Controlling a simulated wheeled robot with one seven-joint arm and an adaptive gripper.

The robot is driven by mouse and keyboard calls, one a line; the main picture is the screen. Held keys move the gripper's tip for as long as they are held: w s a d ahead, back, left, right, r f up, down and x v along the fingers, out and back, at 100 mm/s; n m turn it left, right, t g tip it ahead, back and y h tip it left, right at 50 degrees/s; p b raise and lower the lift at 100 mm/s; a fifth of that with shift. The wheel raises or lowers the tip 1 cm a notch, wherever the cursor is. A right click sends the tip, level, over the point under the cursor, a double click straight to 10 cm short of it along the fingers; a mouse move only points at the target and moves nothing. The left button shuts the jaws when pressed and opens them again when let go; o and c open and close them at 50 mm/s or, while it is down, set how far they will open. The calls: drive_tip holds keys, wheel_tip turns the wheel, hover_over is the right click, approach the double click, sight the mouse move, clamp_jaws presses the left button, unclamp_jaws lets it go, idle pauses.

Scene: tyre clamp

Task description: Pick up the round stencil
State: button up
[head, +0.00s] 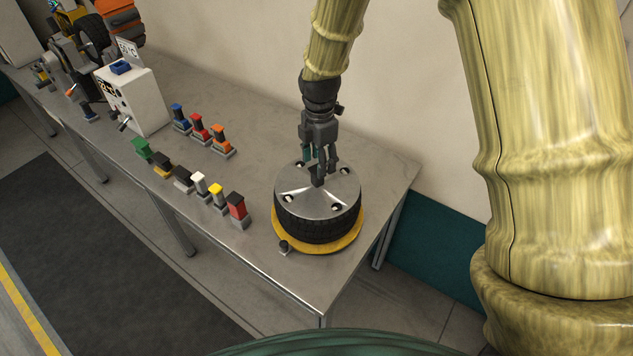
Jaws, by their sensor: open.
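The round stencil, a silver metal disc (335,203) with several round holes near its rim, lies flat on top of a black tyre (318,229). The tyre rests on a yellow round base (348,240) near the right end of the table. A small dark block (317,182) stands at the disc's centre, right at the fingertips. I cannot tell whether the fingers touch it. The arm and gripper cover the far middle part of the disc.
Two rows of small coloured stamp-like pieces (200,184) stand on the grey table (270,120) to the left. A white box machine (140,100) and other tools are farther left. A wall runs behind.

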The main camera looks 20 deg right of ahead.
sight(318, 180)
drive_tip(key=shift+s+d, duration=0.1)
drive_tip(key=shift+s, duration=0.3)
drive_tip(key=shift+s+f+p, duration=0.15)
drive_tip(key=shift+p, duration=0.35)
drive_tip(key=f, duration=0.1)
drive_tip(key=p, duration=0.1)
drive_tip(key=f, duration=0.1)
drive_tip(key=shift+w+a+f, duration=0.35)
drive_tip(key=shift+a, duration=0.05)
drive_tip(key=shift+s+f+p, duration=0.15)
drive_tip(key=shift+f+p, duration=0.3)
drive_tip(key=shift+f, duration=0.55)
drive_tip(key=shift+c, duration=0.2)
clamp_jaws()
drive_tip(key=shift+r, duration=0.1)
